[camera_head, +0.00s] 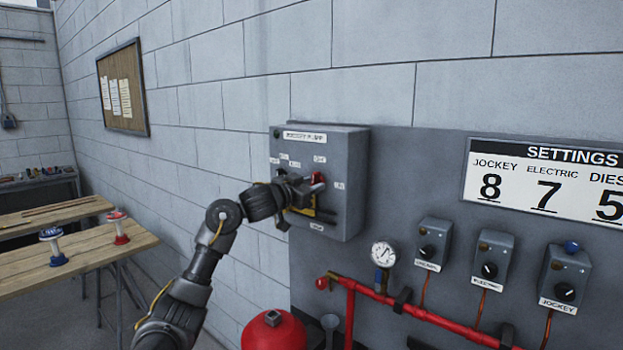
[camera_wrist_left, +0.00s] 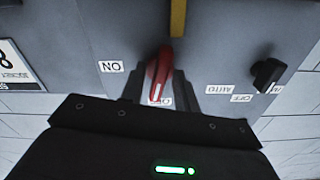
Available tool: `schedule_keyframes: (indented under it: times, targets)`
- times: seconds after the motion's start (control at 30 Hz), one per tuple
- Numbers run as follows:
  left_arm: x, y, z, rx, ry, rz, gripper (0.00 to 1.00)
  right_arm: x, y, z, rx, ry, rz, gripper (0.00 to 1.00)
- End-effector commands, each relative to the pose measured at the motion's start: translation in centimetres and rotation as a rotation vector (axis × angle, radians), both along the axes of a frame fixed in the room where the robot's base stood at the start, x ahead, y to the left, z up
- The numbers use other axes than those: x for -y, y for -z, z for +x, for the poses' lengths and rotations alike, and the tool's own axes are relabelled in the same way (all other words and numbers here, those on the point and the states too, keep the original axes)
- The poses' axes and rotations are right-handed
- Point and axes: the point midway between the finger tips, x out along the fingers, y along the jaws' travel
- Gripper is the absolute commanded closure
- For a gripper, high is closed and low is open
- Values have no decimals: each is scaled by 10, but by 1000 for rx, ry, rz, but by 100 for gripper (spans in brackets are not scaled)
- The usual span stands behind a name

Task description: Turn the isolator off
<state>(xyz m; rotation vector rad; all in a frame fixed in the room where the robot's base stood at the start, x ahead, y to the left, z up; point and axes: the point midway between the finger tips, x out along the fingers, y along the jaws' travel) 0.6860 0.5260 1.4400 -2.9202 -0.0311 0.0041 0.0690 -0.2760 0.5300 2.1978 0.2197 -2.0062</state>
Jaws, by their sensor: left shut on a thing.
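The grey pump control box (camera_head: 340,150) is on the wall panel in the head view. Its red isolator handle (camera_head: 317,178) shows at the fingertips of my left gripper (camera_head: 303,190). In the left wrist view the red handle (camera_wrist_left: 160,72) lies between the two dark fingers of my left gripper (camera_wrist_left: 160,85), which is shut on it. The handle's lower end in that picture lies over a white label (camera_wrist_left: 166,101), mostly hidden. An upside-down ON label (camera_wrist_left: 111,66) is to its left. My right gripper is not in view.
A black selector knob (camera_wrist_left: 268,73) is beside the handle. A yellow strip (camera_wrist_left: 178,18) runs near the handle. Below the box are a gauge (camera_head: 384,253), red pipe (camera_head: 420,312) and smaller switch boxes (camera_head: 490,262). A wooden table (camera_head: 85,258) stands left.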

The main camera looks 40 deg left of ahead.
Motion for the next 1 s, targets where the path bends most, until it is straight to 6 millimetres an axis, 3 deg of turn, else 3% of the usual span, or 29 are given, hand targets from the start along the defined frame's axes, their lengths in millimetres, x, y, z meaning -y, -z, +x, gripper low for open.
schedule_keyframes:
  times: [0.3,1.0]
  targets:
    - [0,-1,0,2,0,-174,92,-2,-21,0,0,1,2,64]
    - [0,0,0,5,-1,-238,92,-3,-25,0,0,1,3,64]
